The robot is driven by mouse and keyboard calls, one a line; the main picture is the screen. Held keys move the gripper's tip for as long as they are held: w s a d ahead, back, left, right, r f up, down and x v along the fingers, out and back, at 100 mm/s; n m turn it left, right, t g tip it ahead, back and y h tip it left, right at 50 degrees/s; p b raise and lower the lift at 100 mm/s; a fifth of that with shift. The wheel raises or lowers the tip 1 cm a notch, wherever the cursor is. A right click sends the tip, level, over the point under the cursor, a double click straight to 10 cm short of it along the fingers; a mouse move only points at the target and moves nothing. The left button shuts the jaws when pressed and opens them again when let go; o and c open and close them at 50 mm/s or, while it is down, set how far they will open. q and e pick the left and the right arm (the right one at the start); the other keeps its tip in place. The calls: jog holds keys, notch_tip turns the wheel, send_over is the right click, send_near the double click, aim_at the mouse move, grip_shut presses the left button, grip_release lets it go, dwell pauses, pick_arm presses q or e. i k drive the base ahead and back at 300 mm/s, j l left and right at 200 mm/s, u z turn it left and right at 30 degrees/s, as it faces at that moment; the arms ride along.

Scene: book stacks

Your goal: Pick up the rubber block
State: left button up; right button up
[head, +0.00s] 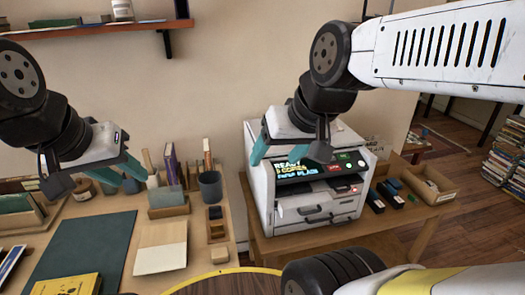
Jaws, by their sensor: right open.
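I cannot tell for sure which thing is the rubber block. Small dark blocks (389,194) lie on the wooden table right of the white printer, and a small dark piece (215,212) sits in a narrow wooden tray on the left desk. My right gripper (291,156) is open and empty in front of the printer's upper front, with its fingers spread and pointing down. My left gripper (95,176) hangs over the back of the left desk, its fingers apart with nothing seen between them.
The white printer (310,215) stands on a wooden table (385,232). A cardboard box (432,186) is at its right. The left desk holds a dark green mat (82,245), a yellow book (68,285), a pale board (162,247) and a dark cup (210,187). A shelf (100,30) hangs above.

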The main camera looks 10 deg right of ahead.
aim_at(221, 255)
jog(key=u, duration=1.15)
jog(key=z, duration=1.15)
jog(key=k+u, duration=0.25)
jog(key=k+j+u, duration=0.15)
jog(key=k+u, duration=0.15)
